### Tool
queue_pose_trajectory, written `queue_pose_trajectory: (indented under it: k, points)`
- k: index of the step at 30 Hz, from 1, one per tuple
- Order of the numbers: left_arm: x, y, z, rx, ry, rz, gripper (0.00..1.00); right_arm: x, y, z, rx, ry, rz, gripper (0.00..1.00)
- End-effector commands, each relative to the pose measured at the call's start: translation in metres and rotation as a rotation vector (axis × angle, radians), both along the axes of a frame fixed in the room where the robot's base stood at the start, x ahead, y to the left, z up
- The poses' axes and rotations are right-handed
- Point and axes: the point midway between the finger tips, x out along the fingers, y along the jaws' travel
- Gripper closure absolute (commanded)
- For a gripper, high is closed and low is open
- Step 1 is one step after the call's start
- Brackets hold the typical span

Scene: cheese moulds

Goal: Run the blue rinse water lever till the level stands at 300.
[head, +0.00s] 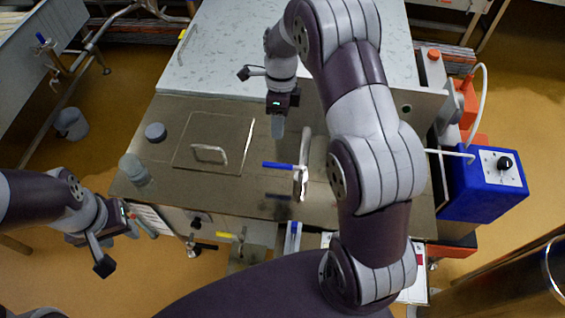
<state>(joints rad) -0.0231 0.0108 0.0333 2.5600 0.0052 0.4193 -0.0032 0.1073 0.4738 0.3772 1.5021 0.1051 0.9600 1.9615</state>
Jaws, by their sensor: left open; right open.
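A blue lever (278,165) lies roughly level, pointing left from an upright bright metal pipe (301,178) on the steel top. My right gripper (278,138) is open and empty, pointing down just behind the lever's handle; I cannot tell whether it touches it. My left gripper (138,228) is open and empty at the front left edge of the machine, well away from the lever. No level scale or reading of 300 can be made out in this view.
The steel top (240,195) has a hatch with a handle (209,153), a dark round cap (155,132) and a translucent cup (134,169). A yellow-handled valve (225,236) sits at the front. A blue box with a black knob (485,185) stands at right. Another blue lever (42,38) is far left.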

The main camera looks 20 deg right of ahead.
Motion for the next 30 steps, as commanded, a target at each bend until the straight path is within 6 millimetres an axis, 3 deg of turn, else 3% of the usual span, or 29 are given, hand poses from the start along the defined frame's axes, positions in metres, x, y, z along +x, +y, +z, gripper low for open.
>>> queue_pose_trajectory:
  k: [8, 13, 15, 24, 30]
  points:
    - [0.000, 0.000, -0.010, 0.000, 0.000, 0.000, 0.56, -0.003, 0.000, -0.007, 0.001, 0.007, 0.017, 0.56]
    - [0.000, 0.000, -0.035, 0.000, 0.001, 0.000, 0.56, -0.009, 0.002, -0.039, 0.001, 0.010, 0.016, 0.56]
    - [0.000, 0.000, -0.021, 0.000, 0.001, 0.000, 0.56, -0.013, 0.005, -0.048, 0.002, 0.015, 0.016, 0.56]
    - [0.000, 0.000, -0.012, 0.000, 0.000, 0.000, 0.56, -0.022, 0.011, -0.113, 0.001, 0.010, 0.016, 0.56]
    - [0.000, 0.000, -0.012, 0.000, 0.000, 0.000, 0.56, -0.024, 0.012, -0.127, 0.001, 0.007, 0.016, 0.56]
